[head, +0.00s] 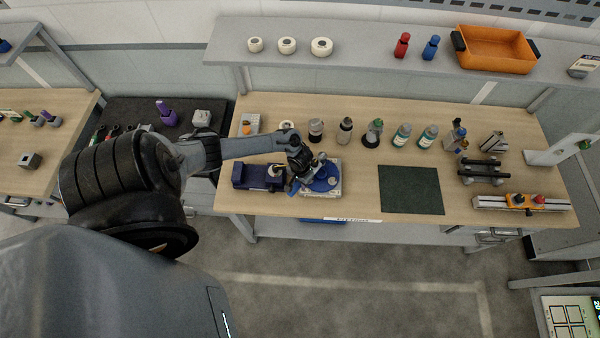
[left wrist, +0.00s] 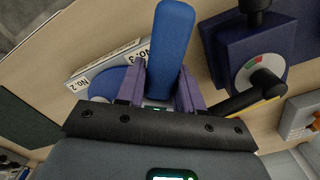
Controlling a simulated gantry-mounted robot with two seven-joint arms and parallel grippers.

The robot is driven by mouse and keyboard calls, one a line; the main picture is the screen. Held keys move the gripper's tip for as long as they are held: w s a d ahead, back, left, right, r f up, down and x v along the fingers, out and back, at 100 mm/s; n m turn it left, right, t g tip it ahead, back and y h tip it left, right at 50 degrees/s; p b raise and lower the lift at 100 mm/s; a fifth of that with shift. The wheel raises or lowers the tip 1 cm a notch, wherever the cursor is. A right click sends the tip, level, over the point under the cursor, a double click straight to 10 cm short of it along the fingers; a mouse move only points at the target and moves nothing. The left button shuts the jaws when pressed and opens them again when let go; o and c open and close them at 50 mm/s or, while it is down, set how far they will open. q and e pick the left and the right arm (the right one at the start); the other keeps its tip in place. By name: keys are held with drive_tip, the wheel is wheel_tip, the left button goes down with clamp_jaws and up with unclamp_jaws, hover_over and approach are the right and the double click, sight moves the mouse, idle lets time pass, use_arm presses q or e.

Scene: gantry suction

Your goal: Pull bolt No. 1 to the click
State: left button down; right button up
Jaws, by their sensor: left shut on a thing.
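In the left wrist view, my left gripper (left wrist: 160,84) has its two purple fingers on either side of a long blue handle (left wrist: 172,40) and is shut on it. Behind it is a blue round part on a white plate with the labels No. 2 and No. 3 (left wrist: 95,68). No label No. 1 can be read, so I cannot tell which bolt the handle is. In the head view, my left gripper (head: 299,168) is at the left side of the blue round fixture (head: 325,180) on its pale base, and partly hides it. My right gripper is out of view.
A dark blue box with a dial and black lever (left wrist: 255,65) stands close beside the fixture; it also shows in the head view (head: 252,178). Several bottles and jars stand behind, including a green-capped one (head: 374,132). A dark green mat (head: 411,190) lies clear to the right.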

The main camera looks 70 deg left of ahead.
use_arm(q)
drive_tip(key=shift+r, duration=2.75)
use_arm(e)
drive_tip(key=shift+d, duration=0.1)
